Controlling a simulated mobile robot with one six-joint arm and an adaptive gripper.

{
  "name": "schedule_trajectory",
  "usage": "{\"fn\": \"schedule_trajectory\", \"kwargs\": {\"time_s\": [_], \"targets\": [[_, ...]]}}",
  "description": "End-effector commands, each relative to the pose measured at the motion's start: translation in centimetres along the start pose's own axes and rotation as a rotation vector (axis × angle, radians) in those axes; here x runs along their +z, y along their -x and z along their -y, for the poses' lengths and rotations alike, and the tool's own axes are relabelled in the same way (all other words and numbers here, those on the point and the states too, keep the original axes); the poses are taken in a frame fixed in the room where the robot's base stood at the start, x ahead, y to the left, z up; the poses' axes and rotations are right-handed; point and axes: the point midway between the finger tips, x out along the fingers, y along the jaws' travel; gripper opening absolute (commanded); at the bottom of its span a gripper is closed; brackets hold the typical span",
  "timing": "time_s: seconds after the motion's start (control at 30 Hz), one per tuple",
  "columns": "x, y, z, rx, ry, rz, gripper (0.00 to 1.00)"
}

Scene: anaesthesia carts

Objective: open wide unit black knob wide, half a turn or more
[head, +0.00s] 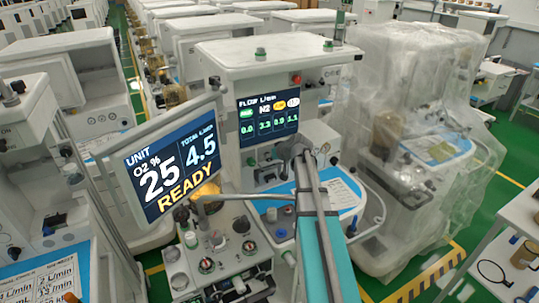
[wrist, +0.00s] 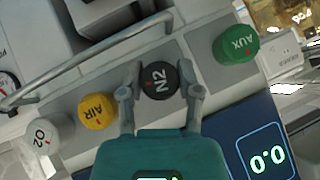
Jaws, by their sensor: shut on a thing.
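The black knob (wrist: 159,80), marked N2, sits in a row of knobs on the wide unit's panel in the wrist view. A small red mark shows on its face. My gripper (wrist: 161,92) has one finger on each side of the knob and is shut on it. In the head view my gripper (head: 296,150) reaches the front of the wide unit (head: 225,60), below the flow display (head: 268,115). The N2 column there reads about 3.3. The black knob cannot be made out in the head view.
A yellow AIR knob (wrist: 96,111) and white O2 knob (wrist: 42,135) stand left of the black one, a green AUX knob (wrist: 236,47) right. A metal rail (wrist: 85,65) runs along the row. A tilted READY screen (head: 172,163) stands left of my arm. A plastic-covered cart (head: 415,140) is right.

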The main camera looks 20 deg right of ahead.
Motion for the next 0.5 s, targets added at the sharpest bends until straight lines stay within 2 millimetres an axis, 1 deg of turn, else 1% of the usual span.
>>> {"fn": "schedule_trajectory", "kwargs": {"time_s": [0.03,0.2,0.5], "targets": [[0.18,0.14,0.25,0.025,0.028,0.006,0.00],[0.22,0.11,0.17,0.094,0.097,0.008,0.00],[0.20,0.05,0.12,0.146,0.149,0.010,0.00]]}}
